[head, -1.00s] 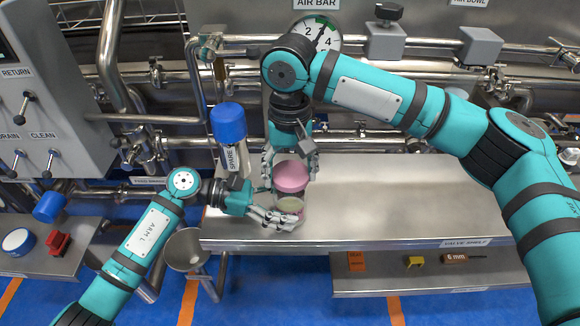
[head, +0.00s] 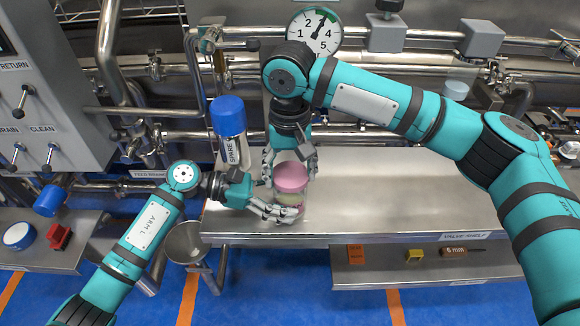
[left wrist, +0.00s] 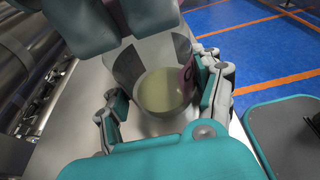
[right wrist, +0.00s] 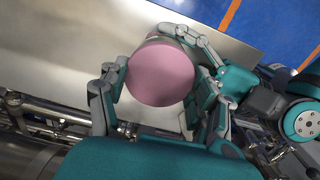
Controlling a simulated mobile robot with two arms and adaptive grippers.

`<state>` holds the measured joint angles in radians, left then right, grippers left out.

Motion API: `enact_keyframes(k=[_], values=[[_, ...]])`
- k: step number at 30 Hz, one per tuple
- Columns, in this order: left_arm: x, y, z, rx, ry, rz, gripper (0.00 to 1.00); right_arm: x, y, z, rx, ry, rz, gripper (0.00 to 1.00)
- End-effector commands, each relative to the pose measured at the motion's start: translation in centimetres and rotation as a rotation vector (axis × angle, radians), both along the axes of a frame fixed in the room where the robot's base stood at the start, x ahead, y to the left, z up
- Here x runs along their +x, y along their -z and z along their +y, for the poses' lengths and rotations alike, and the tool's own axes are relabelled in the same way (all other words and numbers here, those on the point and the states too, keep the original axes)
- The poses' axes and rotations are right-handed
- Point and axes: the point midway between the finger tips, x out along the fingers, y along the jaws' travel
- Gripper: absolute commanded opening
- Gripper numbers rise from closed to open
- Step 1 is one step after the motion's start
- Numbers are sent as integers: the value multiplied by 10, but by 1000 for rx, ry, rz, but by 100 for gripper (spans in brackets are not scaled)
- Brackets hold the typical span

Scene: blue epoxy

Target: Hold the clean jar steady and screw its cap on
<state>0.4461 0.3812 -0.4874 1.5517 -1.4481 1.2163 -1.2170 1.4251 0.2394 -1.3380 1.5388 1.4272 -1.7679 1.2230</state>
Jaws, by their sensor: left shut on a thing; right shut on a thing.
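A clear jar (head: 291,199) with pale contents is upright over the front left of the steel shelf. My left gripper (head: 272,210) is shut on its side. The left wrist view shows the jar wall (left wrist: 152,60) and the pale contents between the fingers. A pink cap (head: 291,177) is directly above the jar, and my right gripper (head: 290,169) is shut on it from above. The right wrist view shows the cap (right wrist: 160,74) between the fingers, covering most of the jar. I cannot tell whether its thread is engaged.
The valve shelf (head: 400,200) is bare to the right. A blue-capped spare bottle (head: 228,118) stands just left of my grippers. A steel funnel (head: 187,242) is below left. Pipes and a gauge (head: 314,34) are behind.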

Motion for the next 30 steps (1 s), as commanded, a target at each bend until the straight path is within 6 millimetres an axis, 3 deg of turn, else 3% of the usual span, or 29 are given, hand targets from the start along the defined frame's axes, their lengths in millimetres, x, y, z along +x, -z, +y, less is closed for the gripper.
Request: enact_keyframes(k=[3,4,9,19,30], values=[[-1,2,0,3,1,3,8,0,3,0,0,0,0,26],[-1,2,0,3,1,3,8,0,2,0,0,0,-1,68],[-1,2,0,3,1,3,8,0,2,0,0,0,-1,90],[-1,2,0,3,1,3,8,0,0,0,1,0,-1,91],[-1,2,0,3,1,3,8,1,-36,0,1,1,-2,91]])
